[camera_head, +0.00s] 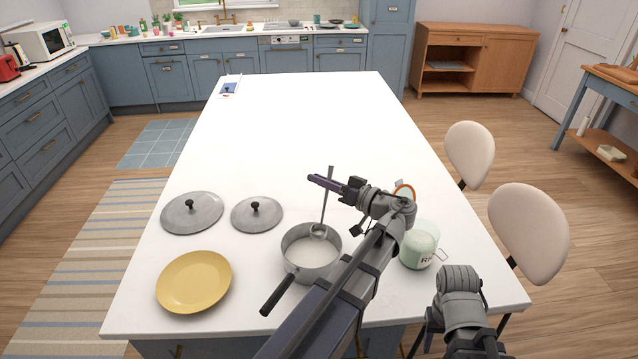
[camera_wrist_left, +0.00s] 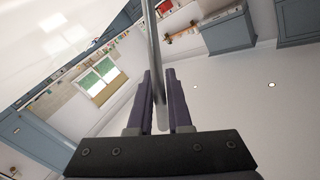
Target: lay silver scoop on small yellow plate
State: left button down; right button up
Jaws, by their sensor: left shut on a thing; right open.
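The silver scoop (camera_head: 325,205) is a long-handled metal scoop, held steeply with its bowl low, at the far rim of the grey pot (camera_head: 290,262). I cannot tell whether the bowl touches the pot. My left gripper (camera_head: 324,183) is shut on the scoop's handle near the top. In the left wrist view the handle (camera_wrist_left: 154,60) runs between the two purple fingers (camera_wrist_left: 160,105). The yellow plate (camera_head: 195,281) lies empty on the worktop, left of the pot. Part of my right arm shows at the lower right of the head view, but its gripper is not visible.
The pot holds something white. Two grey lids (camera_head: 192,212) (camera_head: 257,214) lie behind the plate and pot. A glass jar (camera_head: 419,246) stands right of the pot, partly behind my left arm. The long white worktop (camera_head: 310,120) is mostly clear beyond. Two chairs (camera_head: 527,230) stand to the right.

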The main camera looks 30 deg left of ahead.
aim_at(209, 273)
jog(key=k+j, duration=0.9)
